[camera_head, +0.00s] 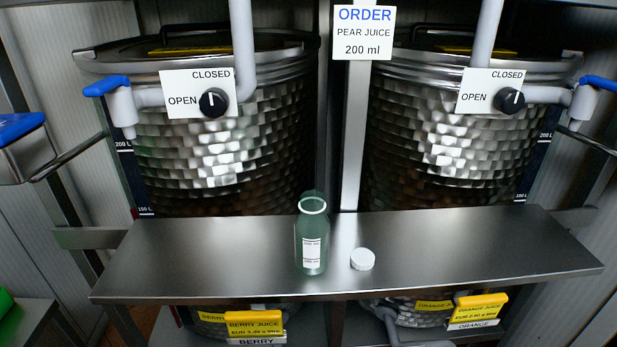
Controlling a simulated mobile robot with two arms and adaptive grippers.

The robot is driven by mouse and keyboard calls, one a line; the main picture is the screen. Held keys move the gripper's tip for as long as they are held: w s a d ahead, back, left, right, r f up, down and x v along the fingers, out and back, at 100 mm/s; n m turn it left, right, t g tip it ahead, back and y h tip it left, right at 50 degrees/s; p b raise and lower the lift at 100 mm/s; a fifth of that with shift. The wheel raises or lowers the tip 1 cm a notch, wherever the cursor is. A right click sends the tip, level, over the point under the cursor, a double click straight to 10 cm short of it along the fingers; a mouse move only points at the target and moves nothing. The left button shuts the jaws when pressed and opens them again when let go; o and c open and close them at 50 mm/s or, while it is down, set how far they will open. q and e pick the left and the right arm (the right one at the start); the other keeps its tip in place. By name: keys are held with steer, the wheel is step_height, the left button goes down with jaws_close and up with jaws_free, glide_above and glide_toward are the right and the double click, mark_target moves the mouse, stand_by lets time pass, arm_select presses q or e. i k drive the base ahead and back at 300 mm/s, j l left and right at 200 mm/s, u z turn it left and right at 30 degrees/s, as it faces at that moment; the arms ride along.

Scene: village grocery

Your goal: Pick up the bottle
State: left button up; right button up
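A green, see-through bottle (312,236) stands upright on a narrow metal shelf (190,255), near the shelf's middle. Its neck is open at the top, with a pale ring, and a white label with markings is on its front. A white cap (362,259) lies on the shelf just to the right of the bottle, apart from it. Neither of my grippers shows in the head view.
Two large metal tanks (225,145) (445,140) stand behind the shelf, each with a black knob and blue-handled tap. An order sign (364,32) reads pear juice, 200 ml. Yellow price tags (254,323) sit below the shelf. Both shelf ends are clear.

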mark_target(311, 225)
steer(key=z, duration=1.35)
steer(key=k+l+u, duration=0.1)
steer(key=l, duration=0.25)
steer(key=k+l+u, duration=0.1)
steer(key=l, duration=0.25)
steer(key=k+l, duration=0.3)
steer(key=k+l+u, duration=0.15)
steer(key=l, duration=0.25)
steer(key=i+j, duration=0.1)
steer(key=j, duration=0.25)
steer(key=i+j, duration=0.15)
steer(key=j, duration=0.15)
